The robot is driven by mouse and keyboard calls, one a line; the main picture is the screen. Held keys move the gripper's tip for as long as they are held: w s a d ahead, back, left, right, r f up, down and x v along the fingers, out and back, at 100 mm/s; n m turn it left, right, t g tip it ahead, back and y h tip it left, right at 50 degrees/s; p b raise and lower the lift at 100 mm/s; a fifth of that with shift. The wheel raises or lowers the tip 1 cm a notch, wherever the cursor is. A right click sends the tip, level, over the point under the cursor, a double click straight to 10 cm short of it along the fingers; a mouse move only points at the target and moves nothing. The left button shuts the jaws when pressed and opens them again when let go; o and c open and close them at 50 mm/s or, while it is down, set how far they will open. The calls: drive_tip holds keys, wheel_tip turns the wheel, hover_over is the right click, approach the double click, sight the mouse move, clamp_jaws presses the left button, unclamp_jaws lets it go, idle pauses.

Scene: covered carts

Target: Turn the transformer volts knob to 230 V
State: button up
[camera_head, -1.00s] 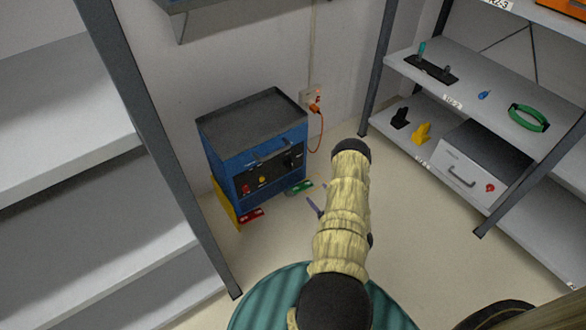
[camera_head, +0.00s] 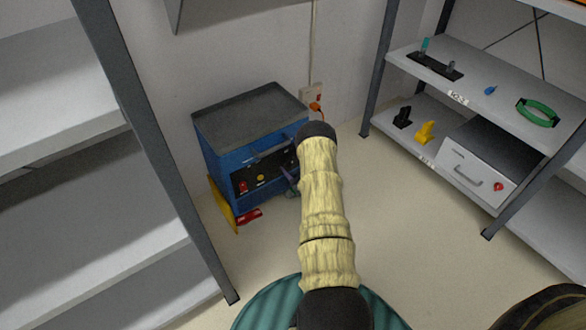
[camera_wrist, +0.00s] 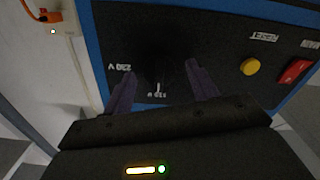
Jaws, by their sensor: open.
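The blue transformer cabinet (camera_head: 232,160) stands on the floor by the wall. Its black front panel (camera_wrist: 225,55) appears upside down in the wrist view, with a "230 V" label (camera_wrist: 119,68) at left and a "115 V" label (camera_wrist: 157,95) at lower centre. The dark volts knob (camera_wrist: 160,72) is hard to make out against the panel; a white pointer mark shows toward 115 V. My gripper (camera_wrist: 160,78) is open, its two purple fingers on either side of the knob; contact cannot be told. In the head view my arm hides the knob, and a bit of the gripper (camera_head: 291,180) shows.
A yellow button (camera_wrist: 250,66) and a red switch (camera_wrist: 294,71) sit on the same panel. An orange plug (camera_head: 316,107) is in the wall socket. Grey shelves stand left and right (camera_head: 470,75). The floor between is mostly clear.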

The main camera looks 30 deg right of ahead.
drive_tip(key=shift+w, duration=0.25)
drive_tip(key=shift+c, duration=0.2)
drive_tip(key=c, duration=1)
drive_tip(key=shift+o, duration=0.2)
